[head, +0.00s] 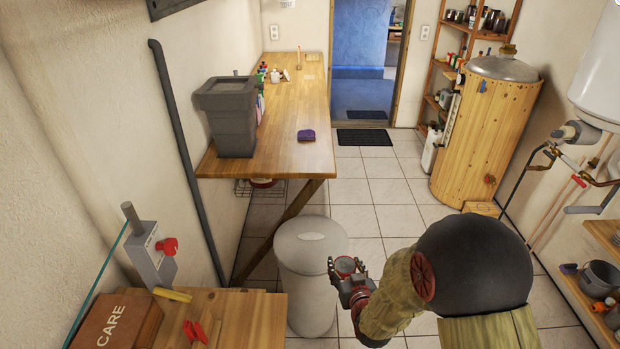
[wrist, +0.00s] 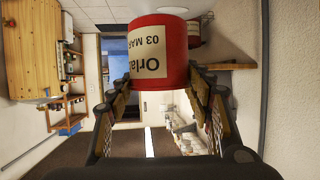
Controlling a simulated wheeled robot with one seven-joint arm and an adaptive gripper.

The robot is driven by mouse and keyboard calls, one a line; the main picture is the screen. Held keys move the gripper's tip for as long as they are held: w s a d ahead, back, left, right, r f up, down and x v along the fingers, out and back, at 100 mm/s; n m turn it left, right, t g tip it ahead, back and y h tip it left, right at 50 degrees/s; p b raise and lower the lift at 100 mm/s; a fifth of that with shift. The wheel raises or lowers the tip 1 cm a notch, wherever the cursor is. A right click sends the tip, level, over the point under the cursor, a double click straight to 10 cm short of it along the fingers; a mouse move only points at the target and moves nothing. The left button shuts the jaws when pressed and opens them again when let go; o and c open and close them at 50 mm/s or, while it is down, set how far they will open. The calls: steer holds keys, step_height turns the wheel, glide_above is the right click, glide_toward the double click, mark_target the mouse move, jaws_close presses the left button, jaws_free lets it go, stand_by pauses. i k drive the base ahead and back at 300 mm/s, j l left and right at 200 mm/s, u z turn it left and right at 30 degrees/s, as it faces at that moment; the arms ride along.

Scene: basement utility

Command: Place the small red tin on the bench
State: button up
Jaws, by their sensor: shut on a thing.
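The small red tin (wrist: 175,71) has a cream label with dark printed text, which appears upside down in the wrist view. My gripper (wrist: 160,88) is shut on it, one finger on each side. In the head view the tin (head: 345,265) is small in my gripper (head: 350,277), in the air just right of a pale lidded bin. The long wooden bench (head: 290,155) runs along the left wall, farther away than my gripper. Its near right part is bare.
A dark grey bin (head: 230,120), several bottles (head: 264,75) and a purple item (head: 306,135) stand on the bench. The pale bin (head: 310,250) is before its near end. A nearer wooden surface (head: 250,315) holds a CARE box (head: 115,322). Tiled floor (head: 380,190) is open.

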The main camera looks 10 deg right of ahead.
mark_target(307, 158)
steer(key=i+l+z, duration=0.1)
steer(key=i+l, duration=0.2)
steer(key=i, duration=0.25)
steer(key=i+l+z, duration=0.15)
steer(key=i, duration=0.4)
steer(key=i+l+z, duration=0.1)
steer(key=i+l, duration=0.2)
steer(key=i, duration=0.25)
steer(key=i+l+z, duration=0.1)
steer(key=i, duration=0.45)
